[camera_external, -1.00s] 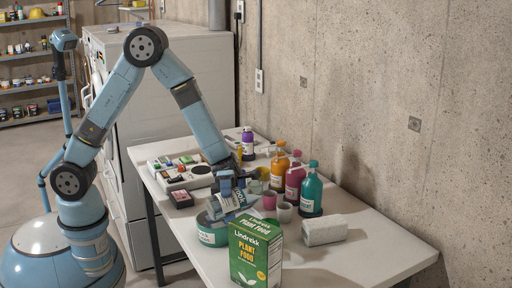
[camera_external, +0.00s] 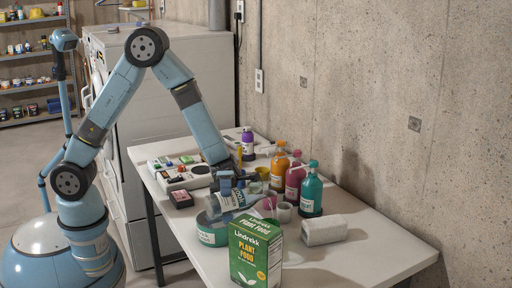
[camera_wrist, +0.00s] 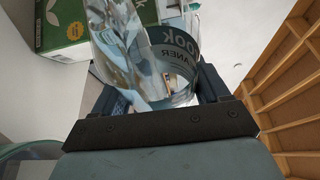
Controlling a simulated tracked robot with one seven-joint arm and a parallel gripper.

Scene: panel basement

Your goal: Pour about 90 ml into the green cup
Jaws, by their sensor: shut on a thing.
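My gripper (camera_external: 228,183) is shut on a clear bottle (camera_external: 240,198) with a blue label, above the table. The bottle is tilted far over, its neck end toward the right, near the small cups. In the wrist view the bottle (camera_wrist: 125,45) fills the space between the fingers, its label lettering reversed. A pink cup (camera_external: 269,203) and a grey cup (camera_external: 284,212) stand near the neck. A yellowish cup (camera_external: 262,173) stands behind. I cannot clearly pick out a green cup. I cannot tell whether liquid is flowing.
A green plant food box (camera_external: 256,255) stands at the front, beside a teal-labelled tub (camera_external: 212,236). Orange (camera_external: 280,165), magenta (camera_external: 295,180) and teal (camera_external: 311,193) bottles stand behind the cups. The table's front right is clear.

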